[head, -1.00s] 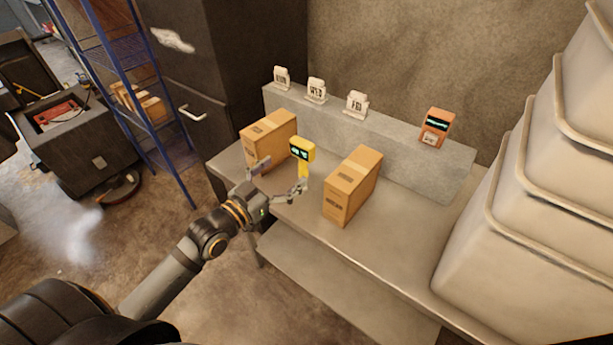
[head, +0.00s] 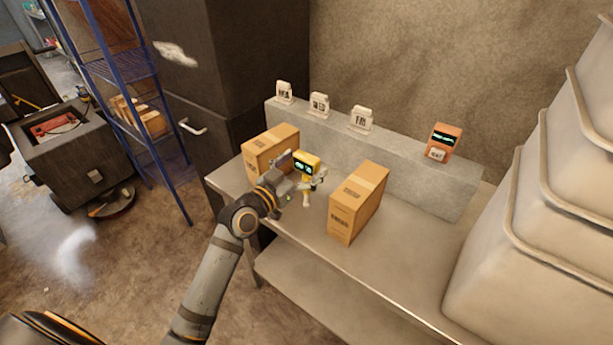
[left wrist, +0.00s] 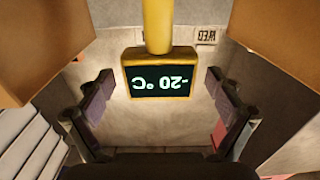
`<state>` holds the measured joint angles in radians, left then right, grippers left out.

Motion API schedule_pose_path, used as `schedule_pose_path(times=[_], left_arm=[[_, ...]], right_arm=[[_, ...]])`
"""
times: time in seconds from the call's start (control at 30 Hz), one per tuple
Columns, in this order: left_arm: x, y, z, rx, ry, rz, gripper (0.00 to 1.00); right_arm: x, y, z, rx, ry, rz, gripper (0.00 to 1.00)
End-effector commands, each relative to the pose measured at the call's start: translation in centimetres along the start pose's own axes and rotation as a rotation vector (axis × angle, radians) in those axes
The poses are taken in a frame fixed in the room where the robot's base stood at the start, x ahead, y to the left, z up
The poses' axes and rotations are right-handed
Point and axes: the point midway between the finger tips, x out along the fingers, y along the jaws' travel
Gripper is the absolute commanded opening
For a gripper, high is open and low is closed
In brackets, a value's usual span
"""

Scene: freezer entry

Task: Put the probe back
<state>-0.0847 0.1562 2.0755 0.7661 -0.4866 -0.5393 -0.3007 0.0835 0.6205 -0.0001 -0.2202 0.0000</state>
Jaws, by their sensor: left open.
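The yellow probe (head: 306,164) has a dark display and a yellow stem. It is on the steel table between two cardboard boxes, the left box (head: 268,150) and the right box (head: 357,203). In the left wrist view the probe (left wrist: 160,75) appears upside down, its display reading -20 °C. My left gripper (head: 300,177) is open at the probe. In the left wrist view, its fingers (left wrist: 160,88) lie to either side of the display, with visible gaps. The arm partly hides the probe's lower part in the head view. My right gripper is not in view.
A grey ledge (head: 420,182) runs along the table's back. Stacked pale bins (head: 530,250) stand at the right. The front of the steel table (head: 350,270) is clear.

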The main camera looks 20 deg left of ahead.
Motion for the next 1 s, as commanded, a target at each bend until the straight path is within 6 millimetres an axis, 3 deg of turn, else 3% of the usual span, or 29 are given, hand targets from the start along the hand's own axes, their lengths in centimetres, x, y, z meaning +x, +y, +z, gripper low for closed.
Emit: schedule_pose_path(times=[0.3,0.9,1.0], left_arm=[[0.9,0.06,0.06,0.001,-0.001,0.001,0.91],[0.86,0.04,0.07,0.001,-0.001,0.001,0.1],[0.86,0.04,0.01,0.001,0.0,0.001,0.04]], right_arm=[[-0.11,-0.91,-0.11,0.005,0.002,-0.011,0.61],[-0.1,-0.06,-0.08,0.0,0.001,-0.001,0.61],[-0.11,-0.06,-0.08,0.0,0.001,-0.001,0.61]])
